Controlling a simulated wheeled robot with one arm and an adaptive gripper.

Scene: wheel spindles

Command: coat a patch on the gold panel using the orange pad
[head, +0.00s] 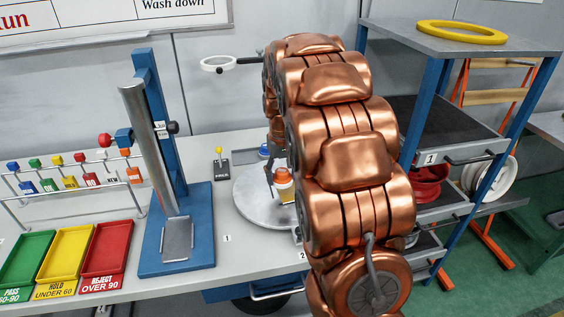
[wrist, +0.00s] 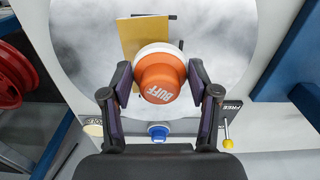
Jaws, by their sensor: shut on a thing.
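The orange pad (wrist: 160,82), marked BUFF and with a white rim, sits between the fingers of my gripper (wrist: 160,95) in the wrist view. My gripper is shut on it. The gold panel (wrist: 130,38) lies on the round grey turntable (wrist: 215,45), partly hidden behind the pad. The pad overlaps the panel's lower right part in this view; I cannot tell whether they touch. In the head view the pad (head: 283,177) and a small part of the panel (head: 288,197) show beside my copper-coloured arm, which hides the rest.
A blue-capped piece (wrist: 158,130) stands near the turntable. A yellow-knobbed lever (head: 219,160) is left of it. A blue press stand (head: 176,240) and coloured trays (head: 66,255) are farther left. A shelf rack (head: 440,45) stands at right.

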